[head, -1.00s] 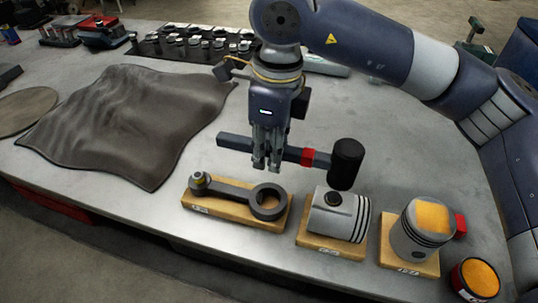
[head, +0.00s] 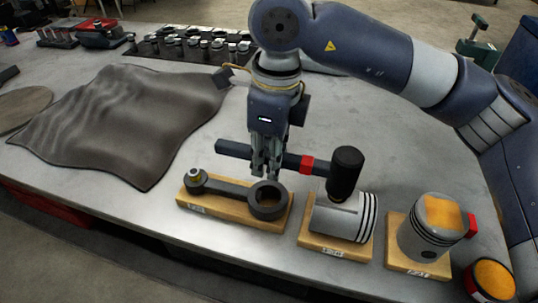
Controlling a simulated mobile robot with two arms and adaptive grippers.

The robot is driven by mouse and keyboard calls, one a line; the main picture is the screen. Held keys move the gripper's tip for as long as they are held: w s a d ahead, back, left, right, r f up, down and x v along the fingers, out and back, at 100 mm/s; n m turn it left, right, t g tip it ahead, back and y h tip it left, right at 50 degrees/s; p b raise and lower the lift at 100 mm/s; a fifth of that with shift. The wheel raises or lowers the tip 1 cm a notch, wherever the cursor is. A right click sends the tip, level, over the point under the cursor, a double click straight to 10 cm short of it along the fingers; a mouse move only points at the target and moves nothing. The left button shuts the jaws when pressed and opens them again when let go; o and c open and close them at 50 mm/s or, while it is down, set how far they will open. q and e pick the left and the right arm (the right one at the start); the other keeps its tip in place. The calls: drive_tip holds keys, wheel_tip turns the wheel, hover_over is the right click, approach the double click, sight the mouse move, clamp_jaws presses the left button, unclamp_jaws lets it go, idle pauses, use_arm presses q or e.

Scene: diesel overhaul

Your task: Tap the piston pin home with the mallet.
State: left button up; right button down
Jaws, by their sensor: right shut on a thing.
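My right gripper (head: 267,174) is shut on the handle of the mallet (head: 234,149). The mallet lies level across the view, with a red band and a black head (head: 345,172) at its right end. The head is at the near piston (head: 348,217), which lies on its side on a wooden block. The head hides the piston pin; I cannot tell whether it touches it. A connecting rod (head: 228,190) lies on another wooden block below the gripper. My left gripper is not in view.
An upright piston (head: 432,228) with an orange-yellow top stands on a block at right. A round tin (head: 492,280) is at the lower right corner. A dark cloth (head: 122,122) covers the left of the table. A dark tray of parts (head: 190,45) lies at the back.

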wheel_tip(320, 180, down, 2)
drive_tip(key=shift+f+b, duration=0.15)
drive_tip(key=shift+b, duration=0.4)
drive_tip(key=shift+r, duration=0.25)
drive_tip(key=shift+r+p, duration=0.15)
drive_tip(key=shift+p, duration=0.2)
wheel_tip(320, 180, up, 6)
drive_tip(key=p, duration=0.3)
drive_tip(key=shift+r+p, duration=0.35)
drive_tip(key=shift+r, duration=0.1)
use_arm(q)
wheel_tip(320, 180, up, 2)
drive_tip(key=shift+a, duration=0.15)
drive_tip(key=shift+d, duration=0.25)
